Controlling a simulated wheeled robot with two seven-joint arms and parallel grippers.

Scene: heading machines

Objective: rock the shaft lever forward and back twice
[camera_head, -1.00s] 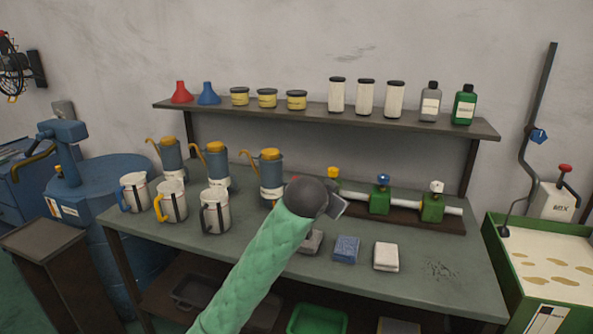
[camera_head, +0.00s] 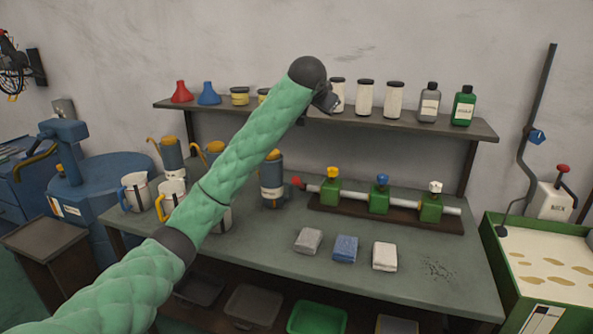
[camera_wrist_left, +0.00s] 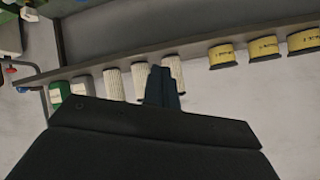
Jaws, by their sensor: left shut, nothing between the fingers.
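No part is clearly marked as the shaft lever. A tall dark bent rod with a blue knob (camera_head: 538,136) stands at the right by the green tank. A red-knobbed handle (camera_head: 563,169) sits on a white box beside it. A horizontal pipe with green valve blocks (camera_head: 379,200) lies on the bench and has a red end. My left gripper (camera_head: 327,100) is shut and empty, up at the shelf's height, in front of the white canisters and left of the rod. Its shut fingers (camera_wrist_left: 163,88) show in the left wrist view. My right gripper is out of view.
The wall shelf (camera_head: 420,124) holds funnels, tins, canisters and bottles. The workbench (camera_head: 270,245) carries oil cans, mugs and folded cloths (camera_head: 345,249). A green-rimmed tank (camera_head: 495,240) stands at the right. A blue drum (camera_head: 100,180) stands at the left.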

